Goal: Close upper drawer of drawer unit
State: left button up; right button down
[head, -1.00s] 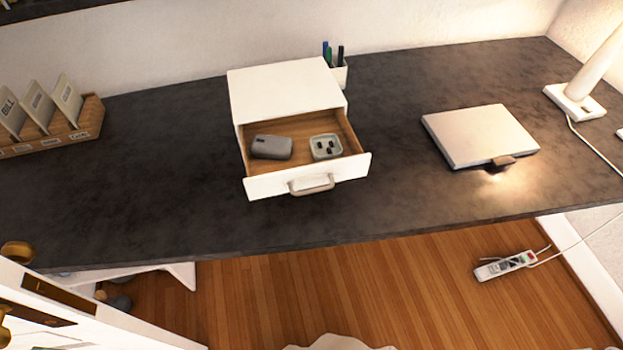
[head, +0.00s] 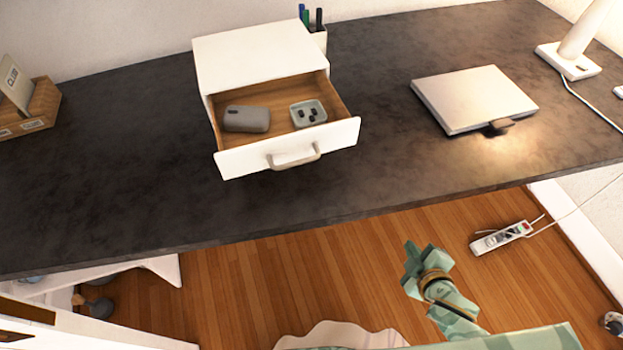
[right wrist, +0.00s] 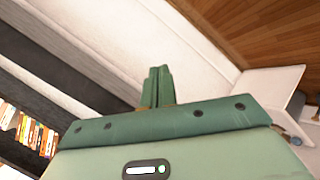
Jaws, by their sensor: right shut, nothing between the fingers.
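The white drawer unit (head: 262,58) stands on the dark desk in the head view. Its upper drawer (head: 238,163) is pulled out toward me, with a curved handle (head: 293,156) on its front. A grey case (head: 246,118) and a small pale tray (head: 308,112) with dark bits lie inside it. My right gripper (head: 411,256) is below and to the right of the drawer, over the floor in front of the desk, apart from everything. Its fingers (right wrist: 158,86) are together and empty in the right wrist view. My left gripper does not show.
A closed laptop-like slab (head: 474,99) lies right of the unit, near a lamp base (head: 567,61). A pen cup (head: 316,41) stands behind the unit. A wooden letter holder (head: 38,112) is at the left. The desk's front edge (head: 300,226) lies between my gripper and the drawer.

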jog(key=w+r+t, duration=0.1)
jog(key=r, duration=0.1)
jog(key=w+a+r+n+b, duration=0.1)
jog(key=r, duration=0.2)
jog(key=w+r+t, duration=0.1)
jog(key=r, duration=0.2)
jog(key=shift+w+a+r+n+t+y, duration=0.15)
jog(key=shift+r+n+t+y, duration=0.15)
jog(key=shift+n, duration=0.1)
jog(key=w+a+r+n+t+y+b, duration=0.1)
jog(key=w+a+r+n+t+y, duration=0.2)
jog(key=r, duration=0.5)
jog(key=s+a+r+n+g+y, duration=0.3)
jog(key=s+a+n+g+y, duration=0.5)
jog(key=n+y, duration=0.6)
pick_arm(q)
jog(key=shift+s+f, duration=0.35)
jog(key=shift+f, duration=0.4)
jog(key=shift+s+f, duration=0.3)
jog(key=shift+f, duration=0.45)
pick_arm(e)
jog(key=w+a+r+n, duration=0.1)
jog(key=w+a, duration=0.8)
jog(key=a, duration=0.1)
jog(key=shift+w+a+r+t+h, duration=0.2)
jog(key=shift+w+r+t+h, duration=0.15)
jog(key=shift+r+t+h, duration=0.05)
